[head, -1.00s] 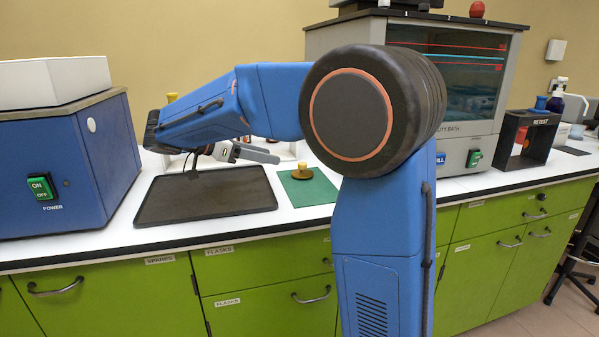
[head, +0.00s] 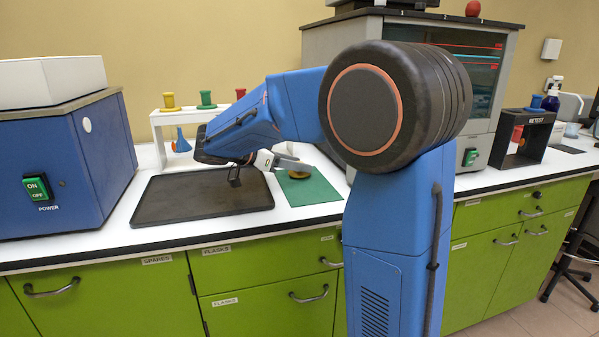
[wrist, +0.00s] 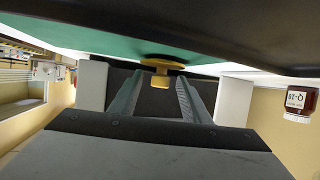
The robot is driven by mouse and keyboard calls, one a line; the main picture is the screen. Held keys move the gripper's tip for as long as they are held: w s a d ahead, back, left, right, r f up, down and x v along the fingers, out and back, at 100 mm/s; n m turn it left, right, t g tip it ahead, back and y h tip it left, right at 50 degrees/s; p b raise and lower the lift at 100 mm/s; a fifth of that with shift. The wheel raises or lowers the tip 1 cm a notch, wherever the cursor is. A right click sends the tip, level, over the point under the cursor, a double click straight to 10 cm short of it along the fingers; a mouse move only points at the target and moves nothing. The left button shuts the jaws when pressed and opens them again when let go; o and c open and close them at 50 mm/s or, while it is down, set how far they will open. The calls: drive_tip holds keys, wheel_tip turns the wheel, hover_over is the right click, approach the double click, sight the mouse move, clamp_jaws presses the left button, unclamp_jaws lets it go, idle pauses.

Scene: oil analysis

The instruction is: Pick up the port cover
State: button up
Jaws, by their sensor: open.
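The port cover appears to be the yellow round piece with a knob (head: 298,174) on the green mat (head: 312,190). My gripper (head: 296,164) is low beside it and partly hides it in the head view. In the wrist view, which looks upside down, the cover (wrist: 161,66) shows its flange against the mat, its knob lined up between the two fingers of my open gripper (wrist: 158,82). The fingers are apart and nothing is held. I cannot tell whether the knob is within the fingertips or just beyond them.
A black tray (head: 160,204) lies left of the mat. A white rack (head: 160,117) with yellow, green and red pieces stands behind. A blue machine (head: 75,165) is at left, a grey bath unit (head: 310,60) behind right. A labelled jar (wrist: 300,103) shows in the wrist view.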

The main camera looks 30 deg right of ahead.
drive_tip(key=shift+x, duration=0.75)
clamp_jaws()
wheel_tip(320, 180, up, 10)
drive_tip(key=shift+r, duration=0.1)
